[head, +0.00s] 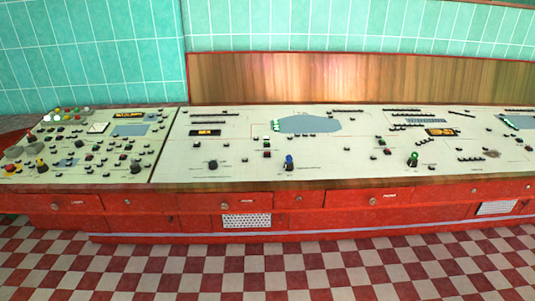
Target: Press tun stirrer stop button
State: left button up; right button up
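A long control console (225,147) with a cream panel top spans the head view. No label is readable, so I cannot tell which control is the tun stirrer stop button. A small red button (267,154) sits left of centre, below a tiny light-coloured one. A blue knob (289,161) stands near the front edge of the panel. A green-topped knob (413,158) stands further right. Black knobs, one of them a round one (213,164), are also on the panel. Neither of my grippers is in view.
The left section carries a dense cluster of coloured buttons, including a yellow one (41,163). Red wooden drawers (376,198) form the console front. The checkered floor (240,270) before it is clear. A wooden backboard (350,78) and green tiled wall (90,55) stand behind.

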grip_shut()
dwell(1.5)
